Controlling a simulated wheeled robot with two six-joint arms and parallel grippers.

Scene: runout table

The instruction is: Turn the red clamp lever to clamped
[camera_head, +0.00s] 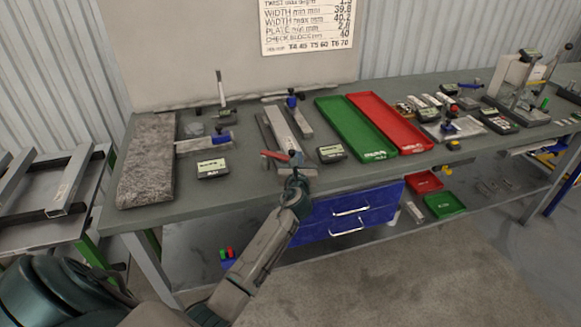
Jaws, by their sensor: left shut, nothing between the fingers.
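A small red lever (274,155) shows near the front edge of the table, at the near end of a pale metal bar (287,132). My left gripper (296,162) reaches up from below and is just right of the lever, very close to it. It is shut with nothing held. The fingertips are small in the picture, and I cannot tell whether they touch the lever. The clamp body under the lever is partly hidden by my gripper. My right gripper is out of view.
A green tray (357,130) and a red tray (390,124) lie to the right. Black gauge boxes (212,168) (331,154) stand either side of the bar. A rough stone-like slab (147,165) lies at the left. Blue drawers (350,214) hang under the table edge.

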